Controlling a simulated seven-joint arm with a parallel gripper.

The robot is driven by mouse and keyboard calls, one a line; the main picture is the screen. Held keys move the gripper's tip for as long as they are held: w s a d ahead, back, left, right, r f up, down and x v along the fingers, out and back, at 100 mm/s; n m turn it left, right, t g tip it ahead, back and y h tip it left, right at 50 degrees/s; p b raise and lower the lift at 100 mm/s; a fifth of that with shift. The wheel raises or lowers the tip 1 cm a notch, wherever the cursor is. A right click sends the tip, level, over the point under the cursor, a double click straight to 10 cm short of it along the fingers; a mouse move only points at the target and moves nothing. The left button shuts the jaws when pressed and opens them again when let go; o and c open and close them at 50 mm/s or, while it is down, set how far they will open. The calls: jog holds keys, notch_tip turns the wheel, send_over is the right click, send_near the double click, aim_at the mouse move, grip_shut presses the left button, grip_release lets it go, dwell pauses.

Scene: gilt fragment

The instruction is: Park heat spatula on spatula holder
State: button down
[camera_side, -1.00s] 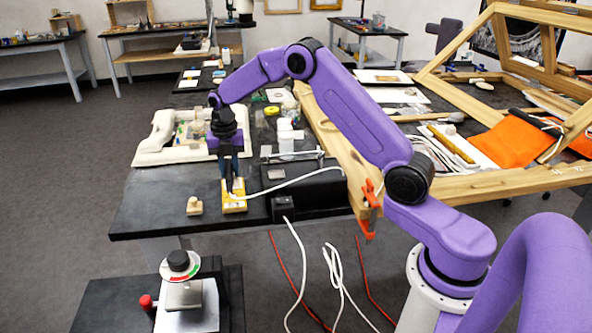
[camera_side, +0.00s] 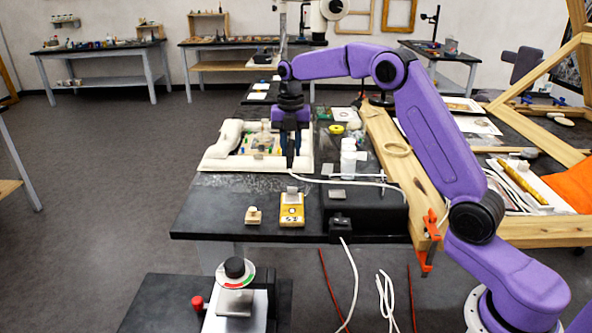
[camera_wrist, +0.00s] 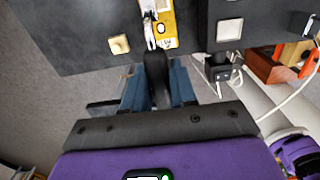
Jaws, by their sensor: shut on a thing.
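My gripper (camera_side: 290,151) is shut on the heat spatula, whose dark handle (camera_wrist: 156,75) stands between the fingers in the wrist view. The spatula points down; a white cable runs from it to the right in the side view. Its tip is too small to make out clearly. Below and nearer the side camera is a yellow block (camera_side: 291,210) with a pale metal piece on top; it also shows beyond the handle in the wrist view (camera_wrist: 169,27). A thin metal rack (camera_side: 358,177), possibly the spatula holder, stands by the black box (camera_side: 365,212), right of my gripper.
A small wooden block (camera_side: 253,215) sits left of the yellow block. A cream padded tray (camera_side: 222,158) with a carved piece lies behind left. A white bottle (camera_side: 348,158) stands behind the rack. A wooden beam (camera_side: 408,165) borders the right. The table's front edge is close.

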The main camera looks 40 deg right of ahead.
notch_tip(320, 180, up, 3)
jog(key=shift+f, duration=0.2)
jog(key=shift+s+d+f+m, duration=0.1)
jog(key=shift+d+m, duration=0.05)
jog(key=shift+m, duration=0.35)
jog(key=s+d+n, duration=1.2)
jog(key=s+n, duration=0.2)
jog(key=n, duration=0.6)
jog(key=shift+m, duration=0.5)
jog(key=shift+w+d+f, duration=0.1)
jog(key=shift+f, duration=1.2)
jog(key=shift+d+f, duration=0.1)
jog(key=shift+f, duration=1.2)
